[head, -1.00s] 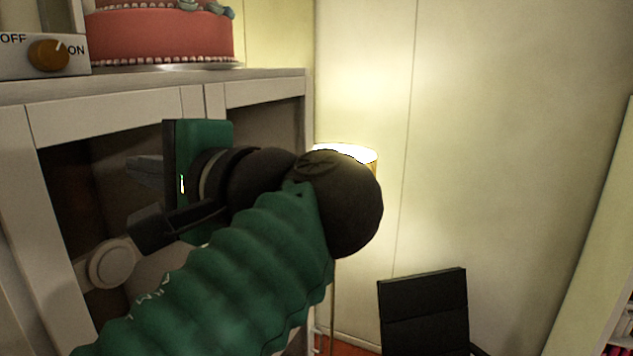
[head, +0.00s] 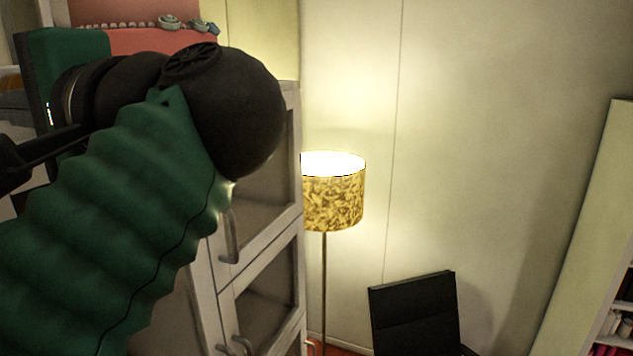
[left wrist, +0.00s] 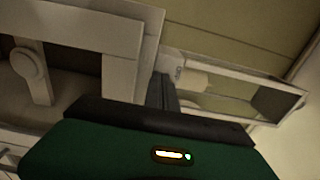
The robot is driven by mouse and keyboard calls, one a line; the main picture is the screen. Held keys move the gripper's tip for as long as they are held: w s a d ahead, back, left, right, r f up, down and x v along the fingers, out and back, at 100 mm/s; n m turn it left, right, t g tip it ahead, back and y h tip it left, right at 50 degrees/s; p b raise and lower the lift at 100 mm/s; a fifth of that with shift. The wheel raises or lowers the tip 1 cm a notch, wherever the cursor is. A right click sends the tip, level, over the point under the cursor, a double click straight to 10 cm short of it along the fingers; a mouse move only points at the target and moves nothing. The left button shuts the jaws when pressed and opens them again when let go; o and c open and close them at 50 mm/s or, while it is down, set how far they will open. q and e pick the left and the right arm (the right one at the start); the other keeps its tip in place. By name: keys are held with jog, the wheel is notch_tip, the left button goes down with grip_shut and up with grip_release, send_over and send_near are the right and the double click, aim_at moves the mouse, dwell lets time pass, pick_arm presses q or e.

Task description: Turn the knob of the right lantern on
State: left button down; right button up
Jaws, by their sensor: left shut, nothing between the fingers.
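My left gripper is at the left edge of the head view, raised in front of the cabinet top. Its green body and black wrist cover much of that area. Its grey fingers (head: 10,100) are only partly visible there. In the left wrist view the dark fingers (left wrist: 162,92) are together and empty. A brownish-orange patch (head: 9,82) at the left edge, beside the fingers, looks like the knob on its pale box; most of it is hidden, so its setting and any contact cannot be told. No lantern is recognisable. My right gripper is not in view.
The white cabinet (head: 292,150) has glass doors and handles. A lit floor lamp (head: 335,203) with a gold shade stands beyond it. A black chair (head: 415,310) and a shelf (head: 580,220) are to the right.

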pick_arm(q)
jog(key=shift+s+a, duration=0.15)
jog(key=shift+r, duration=0.4)
dwell(0.4)
jog(key=shift+r+p, duration=0.3)
jog(key=shift+r, duration=0.65)
